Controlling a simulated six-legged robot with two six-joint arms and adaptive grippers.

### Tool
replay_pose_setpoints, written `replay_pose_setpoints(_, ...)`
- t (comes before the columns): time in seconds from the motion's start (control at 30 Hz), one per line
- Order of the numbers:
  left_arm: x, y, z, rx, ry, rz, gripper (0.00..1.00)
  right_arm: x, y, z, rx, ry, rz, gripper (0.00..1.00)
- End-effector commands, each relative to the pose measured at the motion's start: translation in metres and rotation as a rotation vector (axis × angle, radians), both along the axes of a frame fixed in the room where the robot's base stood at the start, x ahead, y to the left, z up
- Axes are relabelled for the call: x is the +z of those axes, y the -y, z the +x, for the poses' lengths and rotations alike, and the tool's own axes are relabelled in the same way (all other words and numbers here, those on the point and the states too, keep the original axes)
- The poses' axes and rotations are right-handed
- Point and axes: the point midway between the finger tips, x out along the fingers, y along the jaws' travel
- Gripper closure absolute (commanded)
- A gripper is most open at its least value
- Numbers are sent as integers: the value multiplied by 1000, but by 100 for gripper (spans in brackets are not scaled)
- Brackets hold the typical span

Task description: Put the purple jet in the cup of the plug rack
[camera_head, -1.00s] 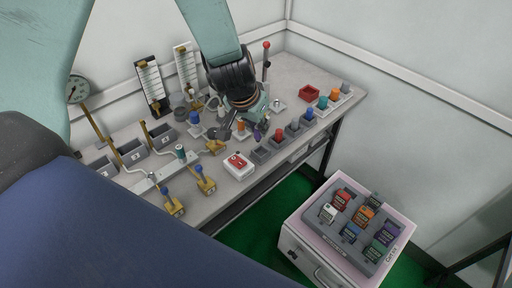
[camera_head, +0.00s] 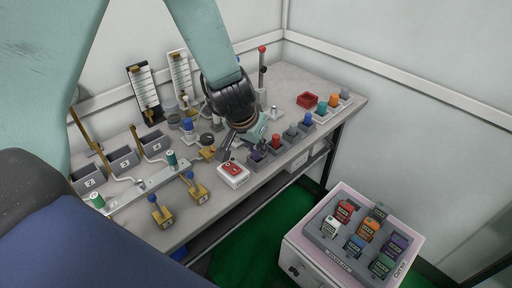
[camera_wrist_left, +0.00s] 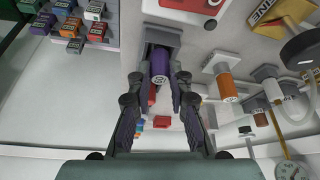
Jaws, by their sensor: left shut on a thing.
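The purple jet (camera_head: 257,156) is at the near-left grey square cup of the plug rack (camera_head: 268,158), the row of cups along the table's front edge. My left gripper (camera_head: 246,150) is over that end of the row. In the left wrist view the purple jet (camera_wrist_left: 159,66) is between the two dark fingers of my left gripper (camera_wrist_left: 160,103), which is shut on it. The grey cup (camera_wrist_left: 164,36) surrounds or backs the jet's far end; how deep it sits I cannot tell. My right gripper is not in view.
A white box with a red top (camera_head: 233,174) sits close on the left. A red tray (camera_head: 307,99) lies behind. A cart (camera_head: 296,233) with coloured cartridges stands at the lower right.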

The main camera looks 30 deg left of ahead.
Motion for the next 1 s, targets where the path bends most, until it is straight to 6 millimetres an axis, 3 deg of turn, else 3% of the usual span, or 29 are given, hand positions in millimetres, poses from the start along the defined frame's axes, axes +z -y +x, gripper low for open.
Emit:
replay_pose_setpoints(0.2, -5, 0, 0, -1, 0, 0, 100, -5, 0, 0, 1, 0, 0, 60)
replay_pose_setpoints(0.23, -5, 0, 0, 0, 0, 0, 79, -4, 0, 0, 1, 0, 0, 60)
replay_pose_setpoints(0.5, -4, 0, 0, 0, 0, 0, 58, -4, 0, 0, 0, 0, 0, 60)
replay_pose_setpoints(0.83, -2, 0, 0, 0, 0, 0, 58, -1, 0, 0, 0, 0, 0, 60)
replay_pose_setpoints(1.0, 14, 0, -4, 0, 0, 0, 58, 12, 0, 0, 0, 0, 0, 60)
